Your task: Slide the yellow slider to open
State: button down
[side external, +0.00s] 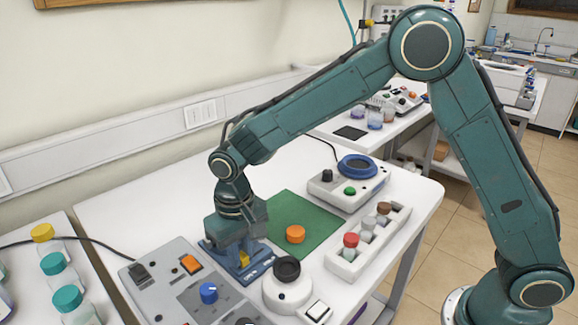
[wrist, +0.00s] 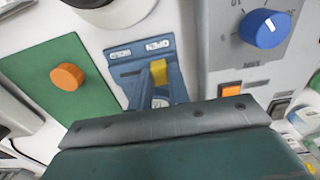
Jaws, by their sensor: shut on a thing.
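The yellow slider (side external: 243,257) sits on a small blue panel (side external: 262,268) on the white table. In the wrist view the yellow slider (wrist: 159,70) stands toward the right side of the blue panel (wrist: 122,62), near two small white labels. My gripper (side external: 241,256) points down over the panel and is shut on the yellow slider. My gripper partly hides the slider and the panel in the side view.
A grey control box with a blue knob (side external: 208,292) and an orange switch (side external: 190,263) stands close to the left. A green mat (side external: 290,215) with an orange cap (side external: 295,234) lies behind. A white device with a black top (side external: 287,270) and a vial rack (side external: 345,264) stand to the right.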

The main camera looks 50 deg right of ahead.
jog(key=shift+a+r, duration=0.1)
jog(key=shift+a, duration=0.2)
jog(key=c, duration=1.3)
grip_release()
jog(key=shift+r, duration=0.5)
notch_tip(320, 180, up, 13)
jog(key=shift+f, duration=0.1)
